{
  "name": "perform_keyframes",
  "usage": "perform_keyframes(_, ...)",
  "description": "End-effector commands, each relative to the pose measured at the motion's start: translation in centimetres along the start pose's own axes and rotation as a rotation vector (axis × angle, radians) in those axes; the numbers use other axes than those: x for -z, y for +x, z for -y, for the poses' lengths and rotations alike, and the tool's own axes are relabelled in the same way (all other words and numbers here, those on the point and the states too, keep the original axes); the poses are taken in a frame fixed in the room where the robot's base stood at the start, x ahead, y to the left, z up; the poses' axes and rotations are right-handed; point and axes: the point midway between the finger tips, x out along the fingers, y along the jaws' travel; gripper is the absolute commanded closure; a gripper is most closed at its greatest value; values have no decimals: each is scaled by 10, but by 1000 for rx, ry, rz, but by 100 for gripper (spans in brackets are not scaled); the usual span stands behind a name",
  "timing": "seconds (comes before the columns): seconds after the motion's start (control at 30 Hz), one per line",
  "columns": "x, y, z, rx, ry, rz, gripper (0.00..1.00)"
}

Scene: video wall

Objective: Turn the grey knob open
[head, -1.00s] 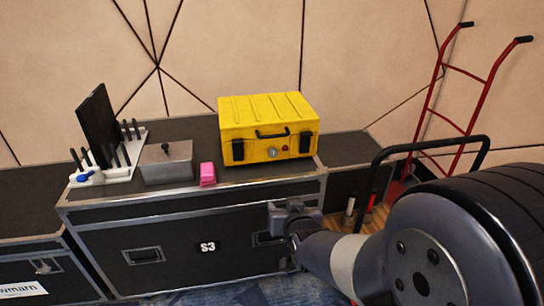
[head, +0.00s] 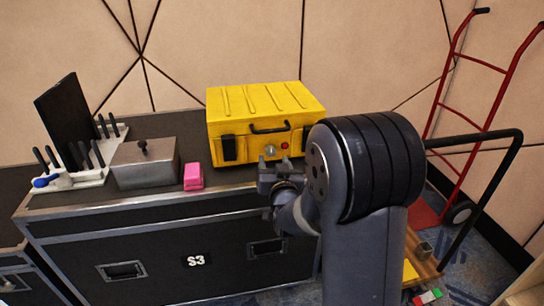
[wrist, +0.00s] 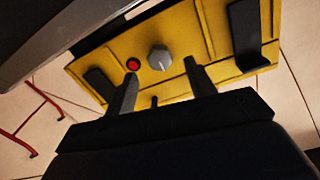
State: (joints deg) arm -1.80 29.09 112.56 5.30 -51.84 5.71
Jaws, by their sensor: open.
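The grey knob (head: 270,150) is on the front face of a yellow case (head: 262,101), left of a red button (head: 285,146) in the head view. The case stands on a black road case. In the wrist view the knob (wrist: 159,58) shows beyond my fingertips, beside the red button (wrist: 133,64). My gripper (head: 280,172) is just in front of the case, slightly below the knob. In the wrist view my gripper (wrist: 160,68) has its two fingers apart with nothing between them. The gap to the knob is hard to judge.
On the road case (head: 120,250) are a pink block (head: 193,176), a metal box (head: 146,165) and a white rack (head: 80,178) with dark-handled tools. A red hand truck (head: 475,110) stands at the right. A cart with a black handle (head: 480,138) is near my arm.

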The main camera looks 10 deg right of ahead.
Motion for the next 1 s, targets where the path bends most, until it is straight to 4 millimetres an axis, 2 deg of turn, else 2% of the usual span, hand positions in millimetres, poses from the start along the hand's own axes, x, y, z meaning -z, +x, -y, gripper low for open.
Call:
perform_keyframes(0.1, -1, 18, 0, -1, 0, 0, 48)
perform_keyframes(0.3, 0, 34, 0, 0, 0, 0, 48)
perform_keyframes(0.63, 0, 37, 0, 0, 0, 1, 48)
perform_keyframes(1.0, 0, 37, 0, 0, 0, 1, 78)
